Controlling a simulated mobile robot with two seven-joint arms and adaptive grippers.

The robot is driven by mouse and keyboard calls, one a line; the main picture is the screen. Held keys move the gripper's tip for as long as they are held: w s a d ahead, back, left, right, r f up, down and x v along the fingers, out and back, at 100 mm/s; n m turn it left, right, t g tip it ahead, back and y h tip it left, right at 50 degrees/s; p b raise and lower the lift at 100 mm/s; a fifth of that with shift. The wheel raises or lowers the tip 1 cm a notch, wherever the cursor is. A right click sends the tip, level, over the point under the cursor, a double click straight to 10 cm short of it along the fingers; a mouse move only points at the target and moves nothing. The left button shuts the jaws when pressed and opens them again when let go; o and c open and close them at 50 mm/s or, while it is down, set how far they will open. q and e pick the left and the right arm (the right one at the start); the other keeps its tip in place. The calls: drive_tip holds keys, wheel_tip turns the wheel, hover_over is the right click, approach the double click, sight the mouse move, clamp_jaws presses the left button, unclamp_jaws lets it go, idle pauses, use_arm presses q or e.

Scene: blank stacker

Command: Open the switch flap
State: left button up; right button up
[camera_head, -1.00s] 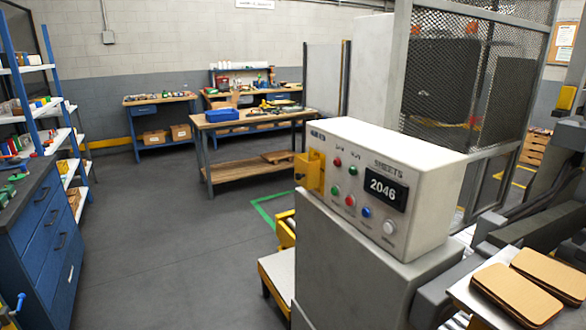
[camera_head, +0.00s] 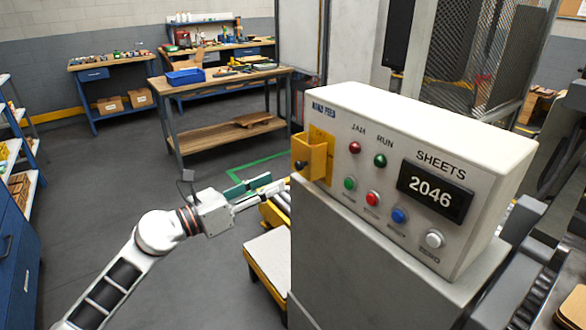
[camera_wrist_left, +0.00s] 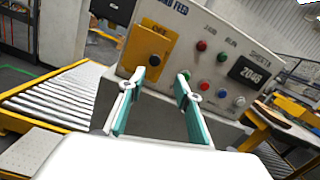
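The switch flap (camera_head: 318,160) is a yellow cover with a dark knob, on the left end of the white control box (camera_head: 440,130). In the left wrist view the yellow flap (camera_wrist_left: 150,45) shows ahead, with lettering near its top and the dark knob below. It appears closed. My left gripper (camera_head: 276,183) is just left of the flap and a little below it, apart from it. Its two teal-padded fingers (camera_wrist_left: 158,84) are spread with nothing between them. My right gripper is not in view.
The box carries a display reading 2046 (camera_head: 430,193), several coloured buttons and two lamps. It stands on a grey cabinet (camera_head: 350,260). A yellow-edged roller conveyor (camera_wrist_left: 55,95) lies to the left. A workbench (camera_head: 220,80) stands behind, with open floor before it.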

sight(297, 166)
use_arm(q)
drive_tip(key=w+d+m, duration=0.1)
drive_tip(key=w+d, duration=0.3)
drive_tip(key=w+d+r+m, duration=0.1)
drive_tip(key=w+d, duration=0.1)
drive_tip(key=shift+m+y+p, duration=0.3)
drive_tip(key=shift+p, duration=0.05)
drive_tip(key=shift+r, duration=0.1)
clamp_jaws()
